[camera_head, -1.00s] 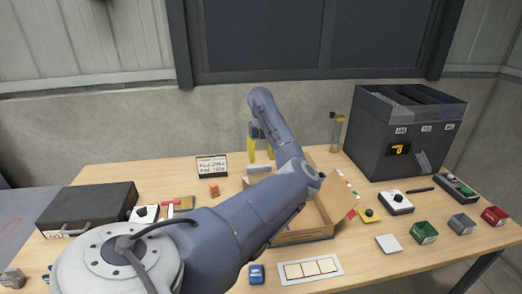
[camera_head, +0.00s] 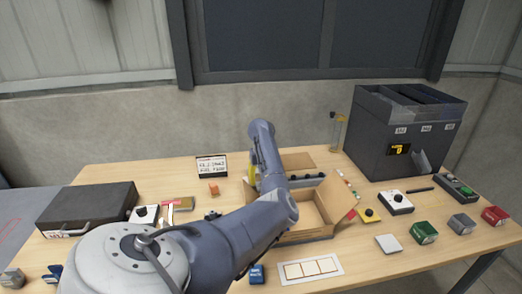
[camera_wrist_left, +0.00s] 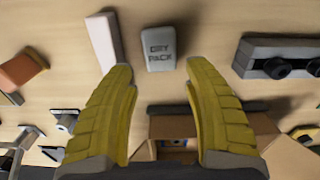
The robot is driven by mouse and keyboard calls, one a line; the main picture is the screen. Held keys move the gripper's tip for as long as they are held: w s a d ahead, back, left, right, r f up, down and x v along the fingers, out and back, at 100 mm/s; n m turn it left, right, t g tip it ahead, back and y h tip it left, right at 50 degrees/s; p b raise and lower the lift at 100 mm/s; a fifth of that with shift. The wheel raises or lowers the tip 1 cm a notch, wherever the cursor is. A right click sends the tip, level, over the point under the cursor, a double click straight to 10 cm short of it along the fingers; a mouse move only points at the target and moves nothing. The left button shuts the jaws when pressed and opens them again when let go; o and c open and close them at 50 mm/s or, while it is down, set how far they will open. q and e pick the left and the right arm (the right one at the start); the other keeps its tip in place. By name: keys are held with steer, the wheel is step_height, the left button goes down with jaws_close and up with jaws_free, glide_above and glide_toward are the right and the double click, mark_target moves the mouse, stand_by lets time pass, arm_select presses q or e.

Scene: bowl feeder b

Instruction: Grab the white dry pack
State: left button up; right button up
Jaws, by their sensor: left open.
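The white dry pack (camera_wrist_left: 160,49), a small pale block marked "DRY PACK", lies on the table in the left wrist view, at the top middle. My left gripper (camera_wrist_left: 160,85) has its two yellow fingers spread wide, with the dry pack just beyond the tips and roughly between them. The gripper is empty and does not visibly touch the pack. In the head view the left gripper (camera_head: 252,170) is partly hidden behind my arm, and I cannot make out the dry pack there. My right gripper is not in view.
A white block (camera_wrist_left: 103,40) stands close left of the dry pack, and a grey rail part (camera_wrist_left: 280,58) lies to its right. An open cardboard box (camera_head: 305,235) is near the arm. An orange block (camera_head: 214,190) and a sign (camera_head: 212,166) are left. A dark bin unit (camera_head: 400,140) stands right.

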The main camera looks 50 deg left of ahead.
arm_select(q)
steer(key=shift+w+f, duration=0.1)
steer(key=shift+f, duration=2.2)
steer(key=shift+c, duration=0.3)
steer(key=c, duration=0.8)
